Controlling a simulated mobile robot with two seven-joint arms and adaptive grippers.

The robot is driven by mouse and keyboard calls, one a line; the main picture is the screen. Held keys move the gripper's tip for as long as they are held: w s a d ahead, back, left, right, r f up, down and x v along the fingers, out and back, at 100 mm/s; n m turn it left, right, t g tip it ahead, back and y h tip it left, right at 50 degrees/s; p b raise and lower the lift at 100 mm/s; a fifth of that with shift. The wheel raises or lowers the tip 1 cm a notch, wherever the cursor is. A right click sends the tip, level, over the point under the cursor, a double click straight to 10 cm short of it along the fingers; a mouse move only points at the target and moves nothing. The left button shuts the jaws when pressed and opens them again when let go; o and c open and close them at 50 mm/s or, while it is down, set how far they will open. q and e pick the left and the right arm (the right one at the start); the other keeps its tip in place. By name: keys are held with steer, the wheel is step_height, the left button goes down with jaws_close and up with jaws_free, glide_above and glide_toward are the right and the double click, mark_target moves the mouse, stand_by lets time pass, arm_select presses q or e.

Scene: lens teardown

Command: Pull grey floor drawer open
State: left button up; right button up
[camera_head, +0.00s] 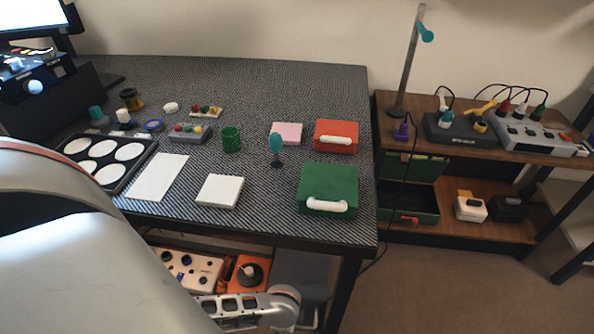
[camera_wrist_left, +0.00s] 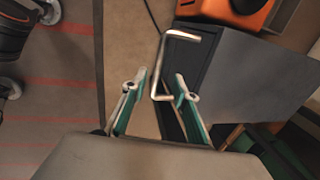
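The grey floor drawer unit (camera_head: 302,272) stands under the table in the head view, partly hidden by my left arm. In the left wrist view its flat grey top (camera_wrist_left: 250,80) and dark front show. A bent metal bar handle (camera_wrist_left: 157,75) stands out from that front. My left gripper (camera_wrist_left: 160,72) is open, with green-padded fingers on either side of the handle's lower part. No clear contact between fingers and handle shows. In the head view I cannot make out the left fingertips. My right gripper is in neither view.
An orange box (camera_head: 247,272) and a beige panel with knobs (camera_head: 190,268) sit left of the drawer unit. The tabletop (camera_head: 300,90) overhangs them, with a table leg (camera_head: 343,293) at right. Brown floor (camera_head: 450,290) lies open farther right.

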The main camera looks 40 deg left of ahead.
arm_select(q)
steer(key=f+b, duration=0.1)
steer(key=f, duration=0.1)
steer(key=f+b, duration=0.1)
steer(key=f, duration=0.2)
steer(key=f+b, duration=0.1)
steer(key=f, duration=0.1)
steer(key=shift+w+a+f+b, duration=0.15)
steer(key=shift+w+a+b, duration=0.15)
steer(key=shift+w+a, duration=0.05)
steer(key=shift+w, duration=0.15)
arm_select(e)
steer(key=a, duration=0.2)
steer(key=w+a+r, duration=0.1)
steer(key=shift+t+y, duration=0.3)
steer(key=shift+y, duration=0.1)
arm_select(q)
jaws_close()
